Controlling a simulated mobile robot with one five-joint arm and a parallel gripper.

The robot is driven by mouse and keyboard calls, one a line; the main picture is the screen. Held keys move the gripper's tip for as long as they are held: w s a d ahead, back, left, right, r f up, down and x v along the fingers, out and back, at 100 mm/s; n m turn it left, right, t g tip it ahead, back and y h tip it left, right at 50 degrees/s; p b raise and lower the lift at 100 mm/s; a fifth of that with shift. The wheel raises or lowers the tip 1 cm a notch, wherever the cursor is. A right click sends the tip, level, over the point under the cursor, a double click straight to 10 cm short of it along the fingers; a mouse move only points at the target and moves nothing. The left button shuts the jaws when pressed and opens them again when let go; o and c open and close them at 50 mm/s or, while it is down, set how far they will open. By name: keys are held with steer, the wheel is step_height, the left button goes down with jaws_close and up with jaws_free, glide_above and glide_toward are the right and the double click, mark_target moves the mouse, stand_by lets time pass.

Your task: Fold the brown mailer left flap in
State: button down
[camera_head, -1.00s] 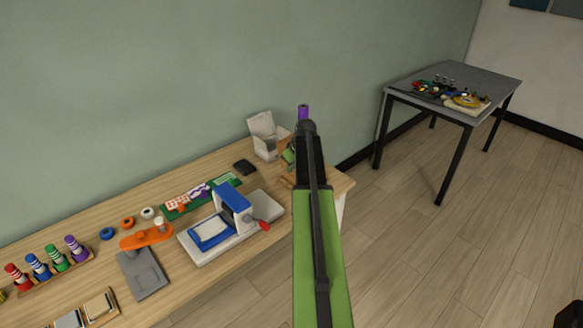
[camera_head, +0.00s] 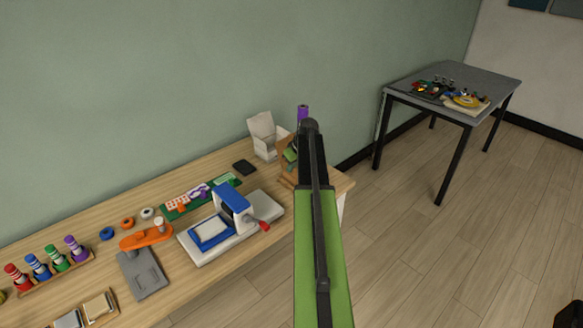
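A brown thing (camera_head: 285,168), which seems to be the brown mailer, stands at the right end of the wooden workbench. Only a strip of it shows to the left of my arm, with a green patch near its top. The rest, including most of its flaps, is hidden behind my arm. My green and black arm reaches up and away over that end of the bench. A purple piece (camera_head: 303,112) shows just beyond the arm's far end. My gripper's fingers are not clearly visible, so I cannot tell whether they touch the mailer.
A blue and white press (camera_head: 231,220) with a red knob stands nearer. Several small tools and markers fill the bench's left. A grey table (camera_head: 460,85) stands apart at right, with open floor between.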

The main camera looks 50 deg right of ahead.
steer(key=d+y, duration=0.1)
steer(key=d+y+b, duration=0.1)
steer(key=y, duration=0.1)
steer(key=shift+f+m+b, duration=0.3)
steer(key=shift+m, duration=0.1)
steer(key=y+b, duration=0.2)
steer(key=d+y+b, duration=0.1)
steer(key=shift+f+m+t+y+b, duration=0.3)
steer(key=shift+f+y+b, duration=0.05)
steer(key=shift+y+b, duration=0.05)
steer(key=shift+s+d+y+b, duration=0.1)
steer(key=shift+y+b, duration=0.6)
steer(key=shift+b, duration=0.15)
steer(key=c, duration=1.7)
jaws_free()
steer(key=shift+r, duration=0.1)
